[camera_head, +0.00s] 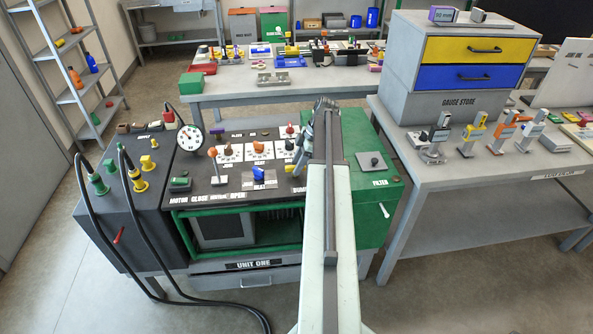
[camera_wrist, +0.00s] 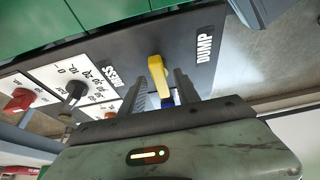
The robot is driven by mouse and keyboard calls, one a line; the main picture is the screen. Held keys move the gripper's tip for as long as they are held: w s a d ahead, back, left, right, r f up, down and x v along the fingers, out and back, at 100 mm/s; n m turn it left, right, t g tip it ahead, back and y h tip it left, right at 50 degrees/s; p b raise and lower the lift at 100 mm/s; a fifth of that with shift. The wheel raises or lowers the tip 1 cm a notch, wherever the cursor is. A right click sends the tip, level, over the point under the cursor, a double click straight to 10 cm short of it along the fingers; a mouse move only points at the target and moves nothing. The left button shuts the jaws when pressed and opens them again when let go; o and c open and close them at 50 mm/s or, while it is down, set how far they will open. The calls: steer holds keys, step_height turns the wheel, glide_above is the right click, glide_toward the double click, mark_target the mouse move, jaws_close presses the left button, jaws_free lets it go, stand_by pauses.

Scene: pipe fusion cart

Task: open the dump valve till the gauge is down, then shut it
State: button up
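The dump valve's yellow handle (camera_wrist: 157,76) stands beside the DUMP label (camera_wrist: 205,47) in the wrist view. My gripper (camera_wrist: 162,82) is open, with one finger on each side of the handle. The handle looks closer to the left finger, and a gap shows at the right one. A small blue part (camera_wrist: 168,101) shows below the handle, between the fingers. In the head view my gripper (camera_head: 301,160) is low over the panel's right part and my arm hides most of the valve. The round white gauge (camera_head: 190,138) stands at the panel's back left; its reading is too small to tell.
Several knobs on white plates (camera_head: 258,150) and a blue handle (camera_head: 259,174) lie left of my gripper. The green filter box (camera_head: 377,196) is on the right. Black hoses (camera_head: 92,220) loop at the left. The gauge store table (camera_head: 480,190) stands further right.

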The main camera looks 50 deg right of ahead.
steer(key=shift+r, duration=0.1)
jaws_close()
steer(key=shift+a, duration=0.35)
steer(key=shift+d, duration=0.25)
steer(key=m, duration=0.2)
steer(key=m+t+h, duration=0.1)
steer(key=m, duration=0.1)
steer(key=shift+s+m+h, duration=0.2)
steer(key=shift+m+h, duration=0.1)
steer(key=m+h, duration=0.1)
steer(key=m, duration=0.2)
steer(key=shift+a+m, duration=0.15)
steer(key=shift+m, duration=0.25)
steer(key=m+h, duration=0.2)
steer(key=m, duration=0.2)
steer(key=shift+a, duration=0.15)
steer(key=shift+a+m+h, duration=0.1)
steer(key=shift+m+h, duration=0.6)
steer(key=shift+m, duration=1.3)
